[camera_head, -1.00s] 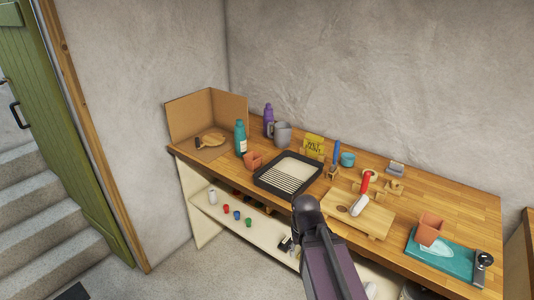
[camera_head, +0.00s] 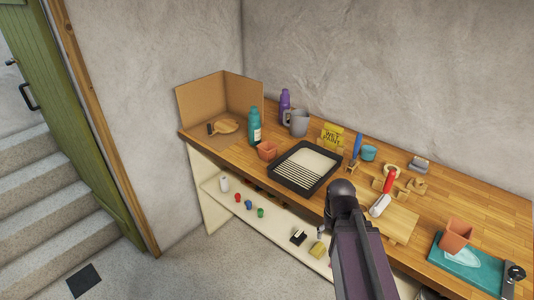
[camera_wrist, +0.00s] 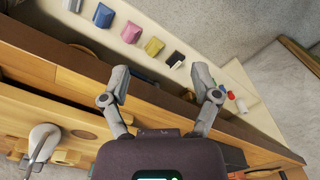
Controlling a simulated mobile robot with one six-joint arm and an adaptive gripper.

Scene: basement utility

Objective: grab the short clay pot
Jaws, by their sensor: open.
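Two terracotta clay pots stand on the wooden workbench (camera_head: 480,194) in the head view. The shorter clay pot (camera_head: 267,151) is at the left, beside the teal bottle (camera_head: 254,126) and the black paint tray (camera_head: 276,174). The taller-looking clay pot (camera_head: 456,236) stands at the right on a teal board (camera_head: 448,262). My gripper (camera_wrist: 163,87) shows in the wrist view with its two fingers wide apart and nothing between them. It is over the bench's front edge and apart from both pots. The head view does not show its fingers clearly.
A grey mug (camera_head: 298,123), a purple bottle (camera_head: 285,104) and a yellow sign (camera_head: 332,136) stand behind the tray. A cardboard screen (camera_head: 243,92) closes the left end. A lower shelf (camera_head: 278,225) holds several small coloured items, also in the wrist view.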

